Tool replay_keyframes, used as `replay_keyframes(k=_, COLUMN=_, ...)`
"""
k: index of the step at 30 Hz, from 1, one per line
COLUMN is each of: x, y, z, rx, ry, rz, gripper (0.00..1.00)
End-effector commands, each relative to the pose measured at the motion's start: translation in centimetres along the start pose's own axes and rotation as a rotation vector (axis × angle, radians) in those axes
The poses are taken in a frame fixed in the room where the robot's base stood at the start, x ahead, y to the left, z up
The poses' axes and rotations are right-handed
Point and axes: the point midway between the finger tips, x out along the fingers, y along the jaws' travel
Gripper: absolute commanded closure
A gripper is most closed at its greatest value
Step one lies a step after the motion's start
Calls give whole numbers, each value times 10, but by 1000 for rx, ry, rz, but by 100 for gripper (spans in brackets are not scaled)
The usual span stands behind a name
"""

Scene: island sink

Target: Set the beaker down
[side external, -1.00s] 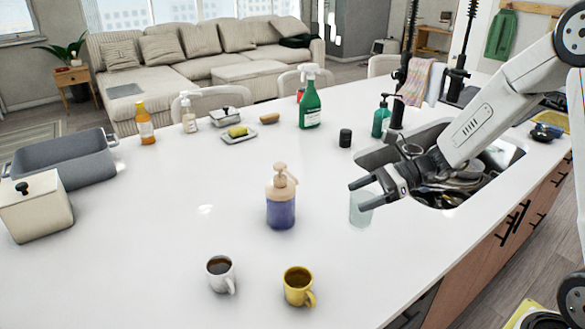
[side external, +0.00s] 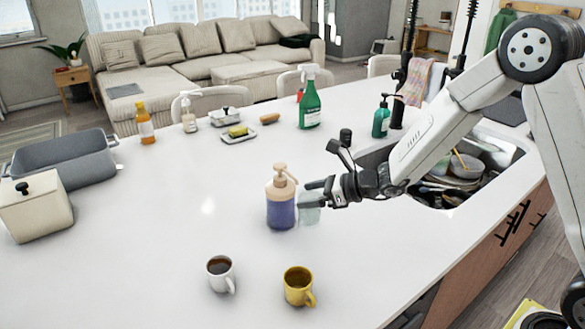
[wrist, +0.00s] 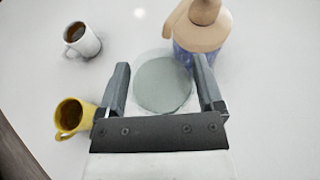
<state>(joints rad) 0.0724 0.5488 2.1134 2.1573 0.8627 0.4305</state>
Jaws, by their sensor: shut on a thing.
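The clear, pale beaker (side external: 309,209) is upright between the fingers of my gripper (side external: 320,190). It is just right of the pump bottle with purple-blue liquid (side external: 281,212) in the side view. In the wrist view the beaker (wrist: 162,84) shows as a round, pale grey-green shape between the two dark fingers of my gripper (wrist: 161,68). The pump bottle (wrist: 200,35) is very close to it there; I cannot tell if they touch. I cannot tell whether the beaker's base touches the counter.
A white mug (side external: 221,274) and a yellow mug (side external: 299,286) stand toward the front of the white counter (side external: 130,265). The sink (side external: 462,175) with dishes is to the right. A green spray bottle (side external: 310,106) stands farther back. The counter's left middle is clear.

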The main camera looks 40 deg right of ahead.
Motion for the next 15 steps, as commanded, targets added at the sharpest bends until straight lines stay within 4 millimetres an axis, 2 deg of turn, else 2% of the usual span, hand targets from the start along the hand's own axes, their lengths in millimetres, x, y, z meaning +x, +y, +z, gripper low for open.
replay_keyframes(k=15, x=26, y=-6, z=3, rx=81, ry=-1, rz=-191, gripper=75)
